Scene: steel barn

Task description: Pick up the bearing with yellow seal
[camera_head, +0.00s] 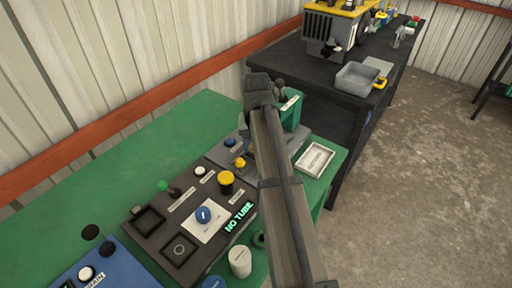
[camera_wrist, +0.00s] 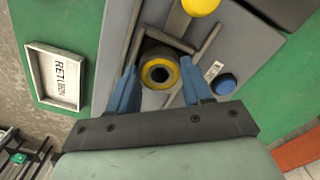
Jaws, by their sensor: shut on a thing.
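The bearing with yellow seal (camera_wrist: 160,73) shows in the wrist view as a dark ring with a yellow band and a dark centre hole. It lies between the two blue fingers of my gripper (camera_wrist: 159,68), which is shut on it. The bearing is at a dark recess in a grey panel, with a raised grey edge close around it. I cannot tell whether it is clear of the panel. In the head view my arm hides the bearing and the fingertips.
A blue button (camera_wrist: 224,84) and a yellow knob (camera_wrist: 200,5) stand close to the fingers. The RETURN tray (camera_head: 314,160) lies on the green bench (camera_head: 125,165), to the right of my arm. A dark control panel (camera_head: 190,225) is left. A black table (camera_head: 350,95) stands behind.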

